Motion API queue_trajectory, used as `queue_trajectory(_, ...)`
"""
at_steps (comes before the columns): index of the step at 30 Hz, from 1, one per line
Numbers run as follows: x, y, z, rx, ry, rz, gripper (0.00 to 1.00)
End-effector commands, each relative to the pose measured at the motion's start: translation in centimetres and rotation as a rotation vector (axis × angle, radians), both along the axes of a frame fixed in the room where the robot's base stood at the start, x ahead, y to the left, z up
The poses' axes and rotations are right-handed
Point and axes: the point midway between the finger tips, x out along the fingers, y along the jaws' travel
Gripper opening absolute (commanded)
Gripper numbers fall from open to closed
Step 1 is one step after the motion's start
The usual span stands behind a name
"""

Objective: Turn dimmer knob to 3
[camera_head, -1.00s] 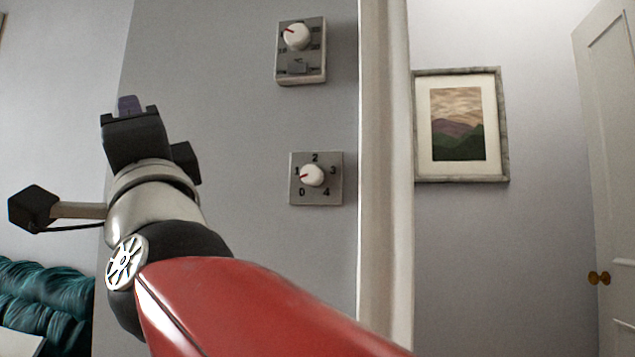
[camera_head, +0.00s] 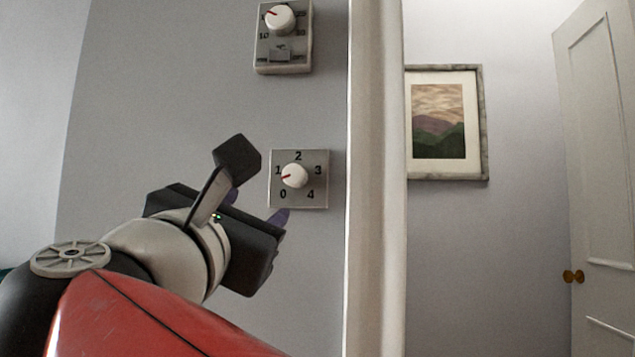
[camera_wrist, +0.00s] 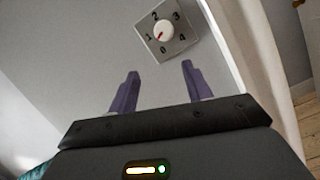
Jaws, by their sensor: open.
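The dimmer knob (camera_head: 294,176) is a white round knob with a red pointer on a grey square plate (camera_head: 318,194) marked 0 to 4. Its pointer faces left and slightly down, between 0 and 1 and nearer 1. In the wrist view the knob (camera_wrist: 163,31) sits beyond the fingertips, above the gap between them. My gripper (camera_head: 258,206) is just left of and below the plate in the head view, with one purple fingertip near the plate's lower left edge. In the wrist view my gripper (camera_wrist: 160,80) has its two purple fingers apart with nothing between them.
A second control box (camera_head: 284,52) with a white knob and slider is on the wall above. A white door frame post (camera_head: 375,200) stands close to the plate's right. A framed picture (camera_head: 436,122) and a white door (camera_head: 600,150) are further right.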

Motion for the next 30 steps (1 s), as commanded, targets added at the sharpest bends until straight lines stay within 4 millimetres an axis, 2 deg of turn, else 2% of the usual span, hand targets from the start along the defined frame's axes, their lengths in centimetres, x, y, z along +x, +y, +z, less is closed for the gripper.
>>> queue_trajectory(5, -0.5, -1.5, 1.5, -0.072, -0.060, -0.101, 0.49)
queue_trajectory(15, 4.1, -2.5, 3.5, -0.072, -0.060, -0.103, 0.49)
queue_trajectory(21, 5.9, -2.7, 4.1, -0.072, -0.059, -0.099, 0.49)
queue_trajectory(30, 6.3, -2.8, 4.2, -0.072, -0.059, -0.099, 0.49)
